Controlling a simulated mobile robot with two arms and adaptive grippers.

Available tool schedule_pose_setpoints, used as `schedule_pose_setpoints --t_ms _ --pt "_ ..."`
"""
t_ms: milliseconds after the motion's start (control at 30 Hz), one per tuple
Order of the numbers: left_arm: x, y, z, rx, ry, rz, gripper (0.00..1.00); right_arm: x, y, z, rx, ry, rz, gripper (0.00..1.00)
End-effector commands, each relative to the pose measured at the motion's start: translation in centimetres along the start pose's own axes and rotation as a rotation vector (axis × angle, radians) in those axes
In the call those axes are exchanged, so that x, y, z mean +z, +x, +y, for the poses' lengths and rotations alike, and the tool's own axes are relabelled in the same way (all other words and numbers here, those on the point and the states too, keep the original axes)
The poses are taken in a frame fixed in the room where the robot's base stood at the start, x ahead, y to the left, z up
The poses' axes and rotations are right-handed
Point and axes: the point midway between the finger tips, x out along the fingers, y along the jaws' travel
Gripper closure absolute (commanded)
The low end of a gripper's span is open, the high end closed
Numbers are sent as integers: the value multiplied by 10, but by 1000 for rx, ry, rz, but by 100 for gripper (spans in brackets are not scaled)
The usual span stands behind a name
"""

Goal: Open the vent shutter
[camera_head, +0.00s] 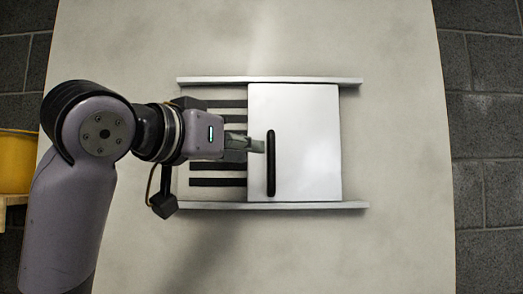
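The vent shutter (310,140) is a flat white panel between two horizontal rails, with a dark vertical bar handle (271,163) near its left edge. Several dark vent slots (217,182) show to the left of the panel; whether more lie behind it is hidden. My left gripper (258,145) reaches in from the left across the slots. Its fingertips are over the panel's left edge, just left of the handle. I cannot tell whether they touch the handle or how far apart the fingers are. My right gripper is not in view.
The upper rail (210,80) and the lower rail (340,205) bound the shutter and extend past its right edge. A pale wall panel (400,150) surrounds them, clear on the right. A yellow container (17,165) stands at the far left on a wooden surface.

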Motion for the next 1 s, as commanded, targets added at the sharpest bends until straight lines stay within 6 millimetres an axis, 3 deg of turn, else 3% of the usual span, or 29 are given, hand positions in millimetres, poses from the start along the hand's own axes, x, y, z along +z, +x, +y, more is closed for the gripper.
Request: schedule_pose_setpoints --t_ms 100,300,1000 --pt "0 -21 0 -1 1 3 79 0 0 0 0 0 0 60" --pt "0 -38 0 0 -1 1 79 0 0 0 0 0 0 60" --pt "0 -40 0 0 0 1 79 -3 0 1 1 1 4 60"
